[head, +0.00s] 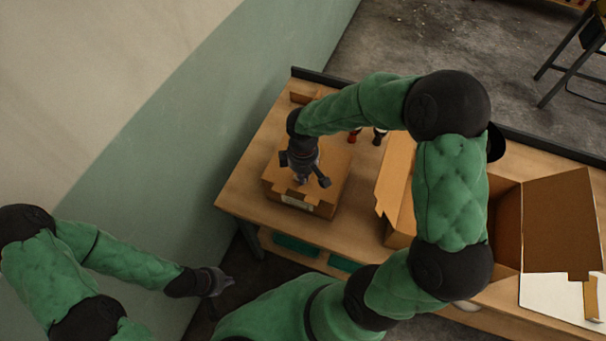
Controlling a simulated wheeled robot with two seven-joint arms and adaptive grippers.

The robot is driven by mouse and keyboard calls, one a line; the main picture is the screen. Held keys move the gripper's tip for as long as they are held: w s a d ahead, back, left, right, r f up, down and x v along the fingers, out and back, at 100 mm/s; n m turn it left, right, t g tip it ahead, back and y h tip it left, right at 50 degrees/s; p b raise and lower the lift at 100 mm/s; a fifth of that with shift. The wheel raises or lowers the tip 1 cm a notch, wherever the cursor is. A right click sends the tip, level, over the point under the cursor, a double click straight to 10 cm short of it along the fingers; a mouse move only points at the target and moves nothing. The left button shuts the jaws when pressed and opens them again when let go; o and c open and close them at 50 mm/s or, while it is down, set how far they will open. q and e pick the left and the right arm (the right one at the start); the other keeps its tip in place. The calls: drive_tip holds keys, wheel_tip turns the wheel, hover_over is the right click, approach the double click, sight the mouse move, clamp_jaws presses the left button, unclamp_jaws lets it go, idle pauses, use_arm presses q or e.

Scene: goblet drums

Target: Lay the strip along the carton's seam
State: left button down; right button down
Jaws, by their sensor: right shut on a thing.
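A small closed cardboard carton (328,197) sits at the left end of the wooden table, with a pale label on its front side. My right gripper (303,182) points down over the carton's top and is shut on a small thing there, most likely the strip. The fingers and the small scale hide most of it, and I cannot tell whether it touches the carton. The carton's seam is not clear in this view. My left gripper (228,281) hangs empty-looking off the table's left front side, and its jaws are too small to read.
A large open box (563,222) with raised flaps stands on the right of the table (245,190), partly behind my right arm. Small red and dark items (366,136) stand behind the carton. A dark rail edges the back. A green wall is close on the left.

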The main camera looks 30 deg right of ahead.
drive_tip(key=shift+f+b, duration=0.45)
drive_tip(key=shift+f, duration=0.2)
idle(0.8)
drive_tip(key=c, duration=1.3)
unclamp_jaws()
wheel_tip(320, 180, up, 12)
drive_tip(key=shift+s, duration=0.1)
